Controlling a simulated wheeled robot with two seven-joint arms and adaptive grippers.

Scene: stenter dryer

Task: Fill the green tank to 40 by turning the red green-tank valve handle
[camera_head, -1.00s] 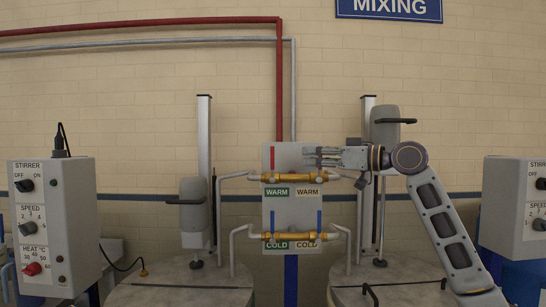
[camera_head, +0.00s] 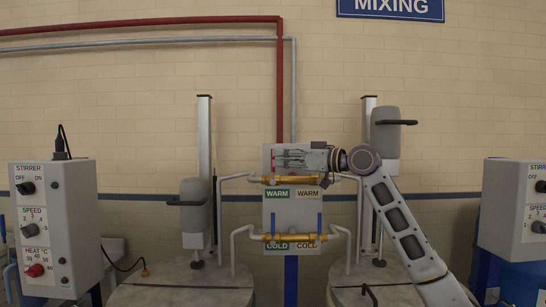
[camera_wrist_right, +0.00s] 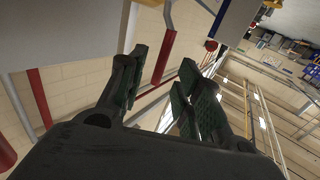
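The red valve handle (camera_head: 273,154) stands upright above the green WARM label (camera_head: 277,194) on the grey panel. My right gripper (camera_head: 278,158) reaches in from the right, fingers pointing left, and its tips overlap the handle in the head view. In the right wrist view the gripper (camera_wrist_right: 160,88) has its green-padded fingers spread apart. A red bar (camera_wrist_right: 163,58) shows in the gap between them; I cannot tell whether a finger touches it. A second red bar (camera_wrist_right: 38,95) shows further left there. No tank level reading is visible. My left gripper is out of view.
Brass valves and grey pipes cross the panel (camera_head: 291,212). Two blue handles (camera_head: 319,222) stand above the COLD labels. Stirrer columns (camera_head: 204,150) flank the panel above grey tank lids (camera_head: 190,275). Control boxes (camera_head: 60,230) stand at both sides.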

